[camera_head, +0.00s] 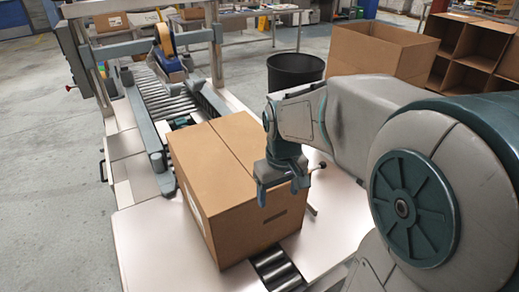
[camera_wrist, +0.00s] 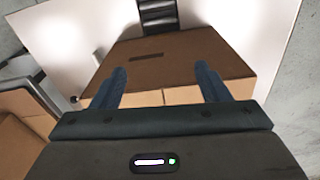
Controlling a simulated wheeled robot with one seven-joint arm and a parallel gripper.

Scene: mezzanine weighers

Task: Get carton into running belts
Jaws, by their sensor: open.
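A closed brown carton (camera_head: 228,172) sits on the pale machine table (camera_head: 140,240), in front of the side belts (camera_head: 205,103) and rollers of the carton sealer. Its near face has a dark handle slot. My gripper (camera_head: 284,190) is at the carton's right near top edge, pointing down, with its fingers apart. Whether the fingers touch the carton cannot be told. The carton's far end is close to the belts' entry.
A black bin (camera_head: 294,70), a large open box (camera_head: 380,50) and brown shelving (camera_head: 478,50) are behind my arm. Short rollers (camera_head: 277,270) show at the table's near edge. The left floor is clear.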

